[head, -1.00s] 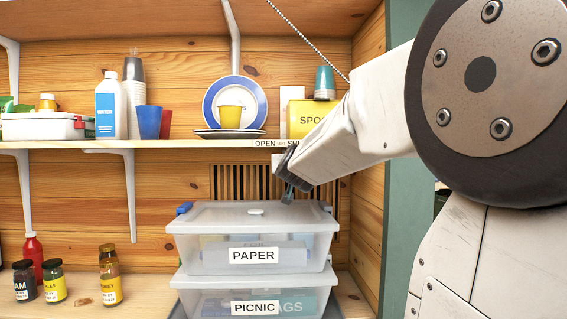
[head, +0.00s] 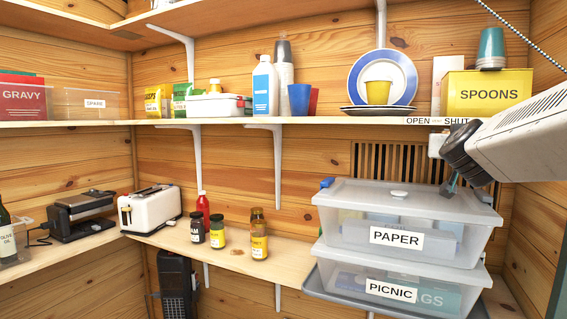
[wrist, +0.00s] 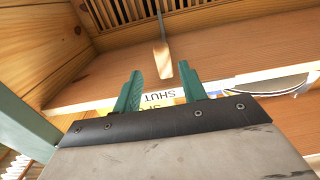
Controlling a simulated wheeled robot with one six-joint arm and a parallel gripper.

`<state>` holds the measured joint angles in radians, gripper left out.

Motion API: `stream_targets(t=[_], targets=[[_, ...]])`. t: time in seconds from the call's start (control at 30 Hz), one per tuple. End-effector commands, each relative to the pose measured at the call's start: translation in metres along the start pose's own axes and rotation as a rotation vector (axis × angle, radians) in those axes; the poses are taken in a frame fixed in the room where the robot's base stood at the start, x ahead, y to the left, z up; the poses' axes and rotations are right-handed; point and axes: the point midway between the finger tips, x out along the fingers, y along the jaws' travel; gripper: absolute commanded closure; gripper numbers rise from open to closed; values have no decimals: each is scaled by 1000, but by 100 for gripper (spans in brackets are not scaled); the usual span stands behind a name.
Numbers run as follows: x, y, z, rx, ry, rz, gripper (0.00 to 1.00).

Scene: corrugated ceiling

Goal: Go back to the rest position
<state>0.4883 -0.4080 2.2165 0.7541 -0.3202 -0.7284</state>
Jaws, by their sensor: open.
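My gripper (head: 452,182) is at the right of the head view, under the upper shelf's edge and by the right part of the PAPER box's lid. Whether it touches the lid cannot be told. In the wrist view its two green fingers (wrist: 161,90) stand apart with nothing held between them. Beyond the fingers is a thin rod with a flat, pale tip (wrist: 162,62), near the slatted vent (wrist: 145,10).
The clear PAPER box (head: 340,232) stands on the PICNIC box (head: 345,283) on the lower shelf. The upper shelf (head: 330,121) holds cups, plates and a yellow SPOONS box (head: 488,93). Jars (head: 259,240) and a toaster (head: 150,208) stand left. Bare counter (head: 290,258) lies between.

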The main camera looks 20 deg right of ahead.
Motion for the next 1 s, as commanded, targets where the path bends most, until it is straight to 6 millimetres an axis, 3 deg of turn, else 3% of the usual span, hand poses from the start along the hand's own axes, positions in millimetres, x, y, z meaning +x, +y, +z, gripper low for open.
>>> stream_targets(t=[0.17,0.27,0.33,0.47,0.5,0.6,0.7,0.8,0.9,1.0], targets=[[0,-10,10,48,-50,-46,58],[-7,-31,44,74,-186,-147,58],[-26,-51,79,83,-330,-239,58],[-91,-88,146,54,-646,-405,58],[-114,-95,164,32,-743,-441,58],[-178,-100,206,-45,-981,-499,58],[-241,-90,238,-155,-1192,-512,58],[-295,-70,260,-286,-1353,-499,58],[-332,-51,272,-420,-1436,-491,58],[-345,-49,274,-489,-1418,-524,58]])
